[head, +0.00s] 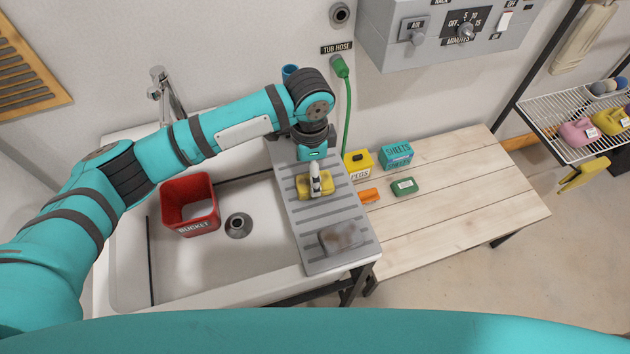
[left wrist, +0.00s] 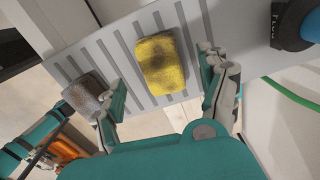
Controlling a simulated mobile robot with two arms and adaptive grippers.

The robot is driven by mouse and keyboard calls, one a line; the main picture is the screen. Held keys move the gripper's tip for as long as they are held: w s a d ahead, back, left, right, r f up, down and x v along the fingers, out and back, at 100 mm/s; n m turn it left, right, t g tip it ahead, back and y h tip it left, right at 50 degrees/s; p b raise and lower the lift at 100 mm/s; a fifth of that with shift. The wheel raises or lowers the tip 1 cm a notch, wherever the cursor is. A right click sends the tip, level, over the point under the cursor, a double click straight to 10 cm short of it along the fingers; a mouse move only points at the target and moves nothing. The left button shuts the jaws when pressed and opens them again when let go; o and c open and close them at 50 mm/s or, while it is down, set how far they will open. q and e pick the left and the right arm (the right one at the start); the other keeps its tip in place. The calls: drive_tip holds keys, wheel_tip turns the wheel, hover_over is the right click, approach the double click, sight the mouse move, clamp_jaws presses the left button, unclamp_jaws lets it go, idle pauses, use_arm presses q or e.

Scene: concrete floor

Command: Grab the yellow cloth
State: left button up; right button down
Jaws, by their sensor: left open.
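A yellow cloth (head: 327,187), like a folded pad, lies on the grey ribbed drainboard (head: 300,215) beside the sink. In the left wrist view the yellow cloth (left wrist: 161,62) shows dark smudges. My left gripper (head: 315,188) is directly over it, pointing down, and hides its middle in the head view. In the left wrist view my left gripper (left wrist: 156,72) is open and empty, with the cloth between and just beyond its fingertips. I cannot tell the exact height gap.
A grey-brown cloth or sponge (head: 343,236) lies nearer on the drainboard. A red bucket (head: 190,205) stands in the sink. A wooden bench (head: 455,195) carries a yellow pegs box (head: 358,164) and other items. Another yellow cloth-like piece (head: 583,175) hangs below the wire shelf.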

use_arm(q)
wheel_tip(320, 180, down, 4)
drive_tip(key=shift+s+a+f+p, duration=0.1)
drive_tip(key=shift+a+f+p, duration=0.05)
drive_tip(key=shift+p, duration=0.65)
drive_tip(key=shift+f, duration=0.55)
drive_tip(key=c, duration=1.2)
drive_tip(key=shift+o, duration=0.2)
drive_tip(key=shift+r, duration=0.1)
